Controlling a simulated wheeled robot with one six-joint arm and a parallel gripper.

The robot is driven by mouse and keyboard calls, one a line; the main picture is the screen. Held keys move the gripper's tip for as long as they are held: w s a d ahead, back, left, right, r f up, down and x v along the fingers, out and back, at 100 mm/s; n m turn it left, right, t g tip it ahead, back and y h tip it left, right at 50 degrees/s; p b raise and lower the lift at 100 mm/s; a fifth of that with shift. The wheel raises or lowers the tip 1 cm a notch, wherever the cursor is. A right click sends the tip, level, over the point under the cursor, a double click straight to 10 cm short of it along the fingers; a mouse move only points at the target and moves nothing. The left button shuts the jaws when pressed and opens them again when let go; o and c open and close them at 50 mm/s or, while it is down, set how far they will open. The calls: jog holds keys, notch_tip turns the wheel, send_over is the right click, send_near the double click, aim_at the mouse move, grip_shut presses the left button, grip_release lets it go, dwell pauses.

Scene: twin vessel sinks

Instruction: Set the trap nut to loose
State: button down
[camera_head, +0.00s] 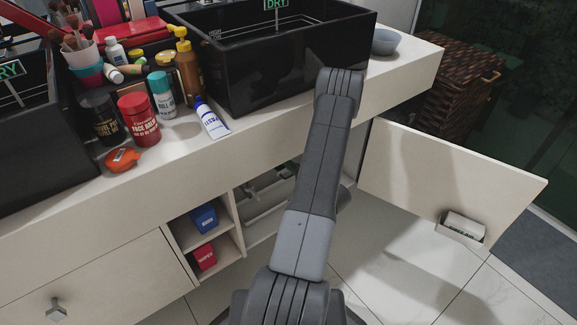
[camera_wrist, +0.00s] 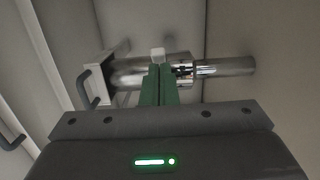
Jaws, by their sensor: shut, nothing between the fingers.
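In the wrist view, a chrome pipe (camera_wrist: 225,67) runs across the inside of the cabinet. A wider chrome collar with dark marks, which looks like the trap nut (camera_wrist: 183,70), sits around it near the middle. A small pale tab (camera_wrist: 158,54) stands up just beyond my fingertips and seems to belong to the collar. My gripper (camera_wrist: 161,69) has its green fingers shut and empty, in front of the collar and covering part of it. I cannot tell whether the fingers touch it. In the head view my gripper is hidden below the counter.
An open cabinet door (camera_head: 440,185) with a small bin stands at the right. Shelves with a blue box (camera_head: 204,218) and a red box (camera_head: 204,257) are left of my arm. In the wrist view, a dark handle (camera_wrist: 86,90) on a pale fitting is left of the pipe.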

jog(key=shift+a, duration=0.1)
jog(key=shift+s+a, duration=0.1)
jog(key=shift+a, duration=0.8)
jog(key=shift+d, duration=0.1)
